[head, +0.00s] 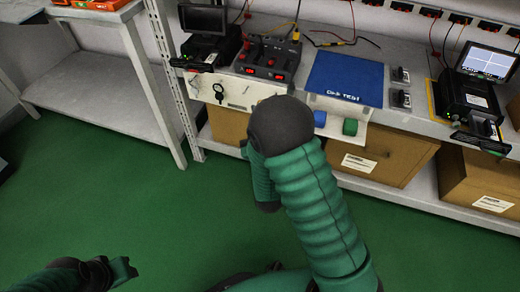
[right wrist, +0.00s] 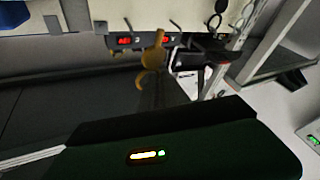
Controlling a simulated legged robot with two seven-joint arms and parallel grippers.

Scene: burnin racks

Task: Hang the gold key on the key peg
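The gold key (right wrist: 152,60) shows near the top middle of the right wrist view, with its rounded end low. It is close to a thin dark peg (right wrist: 128,25); I cannot tell whether it touches one. I cannot make it out in the head view. A white peg panel (head: 235,91) is on the bench front, partly hidden by my right arm. A dark key ring (head: 219,91) hangs there. My right gripper's fingers are not clear in either view, so its grip on the key is unclear. My left gripper (head: 122,270) is low at left, away from the bench; its opening is unclear.
A blue mat (head: 344,77) and a red-lit power unit (head: 267,58) lie on the bench. A monitor unit (head: 476,90) stands at right. Cardboard boxes (head: 385,155) fill the lower shelf. A rack upright (head: 175,80) stands left of the panel. The green floor in front is clear.

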